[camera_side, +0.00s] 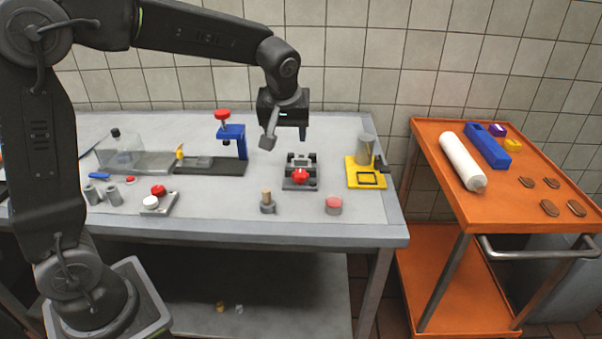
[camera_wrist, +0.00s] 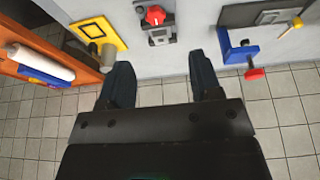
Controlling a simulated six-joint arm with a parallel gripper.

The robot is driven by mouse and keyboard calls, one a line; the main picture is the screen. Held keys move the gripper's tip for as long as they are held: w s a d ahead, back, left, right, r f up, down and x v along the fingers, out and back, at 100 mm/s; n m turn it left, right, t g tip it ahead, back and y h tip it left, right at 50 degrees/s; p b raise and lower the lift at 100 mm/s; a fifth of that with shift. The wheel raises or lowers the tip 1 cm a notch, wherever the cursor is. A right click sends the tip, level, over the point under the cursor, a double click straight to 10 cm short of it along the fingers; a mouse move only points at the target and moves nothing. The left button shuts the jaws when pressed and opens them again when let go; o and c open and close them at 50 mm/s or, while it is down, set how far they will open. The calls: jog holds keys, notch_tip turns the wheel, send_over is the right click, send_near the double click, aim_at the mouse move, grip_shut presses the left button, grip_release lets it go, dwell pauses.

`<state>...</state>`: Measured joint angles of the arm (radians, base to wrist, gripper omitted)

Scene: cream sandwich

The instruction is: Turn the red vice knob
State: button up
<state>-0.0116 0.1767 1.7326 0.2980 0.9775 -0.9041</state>
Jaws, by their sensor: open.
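The vice (camera_side: 297,161) is a small dark grey device with a red knob (camera_side: 300,176) on its front side. It stands on the grey table, right of its middle. In the wrist view the red knob (camera_wrist: 155,15) and part of the vice (camera_wrist: 160,37) show at the top edge. My gripper (camera_side: 286,138) hangs above and behind the vice, apart from it. Its two dark fingers also show in the wrist view (camera_wrist: 160,75). They are spread open with nothing between them.
A blue press (camera_side: 232,131) with a red top knob stands left of the vice. A yellow holder (camera_side: 366,183) with a grey cylinder (camera_side: 365,150) stands right. A brown-topped peg (camera_side: 267,202) and a red-topped button (camera_side: 334,205) are in front. An orange cart (camera_side: 480,205) stands right.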

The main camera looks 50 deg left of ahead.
aim_at(301, 174)
jog(key=w+a+f+n, duration=0.1)
jog(key=w+a+f, duration=0.1)
jog(key=f, duration=0.4)
jog(key=w+a+f+n, duration=0.1)
jog(key=w+a+f, duration=0.1)
jog(key=w+f, duration=0.2)
jog(key=w+a+f+n+y, duration=0.1)
jog(key=w+f, duration=0.3)
jog(key=f, duration=0.5)
jog(key=shift+a+g, duration=0.3)
jog(key=shift+a, duration=0.5)
jog(key=c, duration=0.6)
